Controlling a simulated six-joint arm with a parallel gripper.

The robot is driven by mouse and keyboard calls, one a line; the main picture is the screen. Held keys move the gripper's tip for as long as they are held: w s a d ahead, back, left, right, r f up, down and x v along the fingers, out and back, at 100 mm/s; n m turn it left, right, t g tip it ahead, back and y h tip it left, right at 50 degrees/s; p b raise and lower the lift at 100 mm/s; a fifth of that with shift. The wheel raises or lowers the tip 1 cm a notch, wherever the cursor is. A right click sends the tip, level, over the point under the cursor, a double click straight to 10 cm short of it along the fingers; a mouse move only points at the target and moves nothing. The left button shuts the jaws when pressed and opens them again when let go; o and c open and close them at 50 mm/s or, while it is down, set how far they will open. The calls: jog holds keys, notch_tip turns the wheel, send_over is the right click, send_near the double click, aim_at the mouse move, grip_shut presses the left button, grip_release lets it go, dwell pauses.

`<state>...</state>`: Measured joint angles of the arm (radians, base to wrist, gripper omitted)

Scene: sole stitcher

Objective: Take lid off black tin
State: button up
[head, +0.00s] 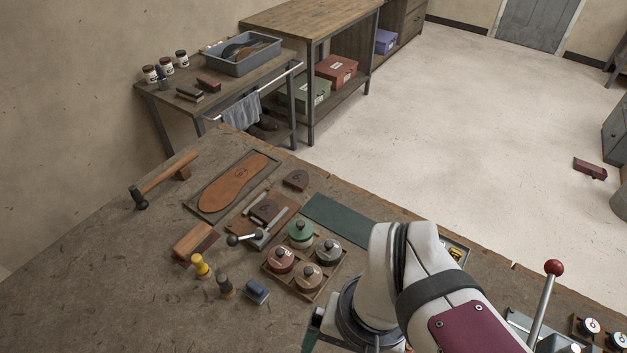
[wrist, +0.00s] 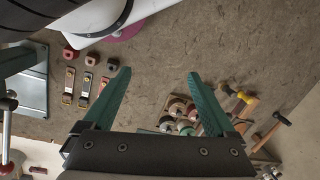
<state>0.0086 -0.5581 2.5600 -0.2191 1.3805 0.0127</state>
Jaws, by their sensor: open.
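A wooden rack (head: 266,267) on the bench holds a green tin (head: 300,232), a dark grey-black tin (head: 328,251), a red-brown tin (head: 281,261) and a brown tin (head: 308,277). Each has a lid with a dark knob. The black tin sits at the rack's right corner, its lid on. My gripper (wrist: 159,73) is open, with two green fingers spread and nothing between them. In the head view my arm mostly hides the gripper.
Close left of the rack lie a yellow-handled tool (head: 201,266), a dark-handled tool (head: 225,287) and a blue-topped block (head: 256,292). A leather sole (head: 234,182) and a hammer (head: 160,179) lie farther back. A green mat (head: 338,220) lies behind the rack. The front-left bench is clear.

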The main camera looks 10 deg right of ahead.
jog(key=m+h, duration=0.2)
jog(key=m, duration=1.7)
send_over(331, 244)
notch_tip(331, 244, down, 2)
notch_tip(331, 244, down, 16)
jog(key=shift+f, duration=0.1)
jog(key=c, duration=1.1)
jog(key=shift+r, duration=0.2)
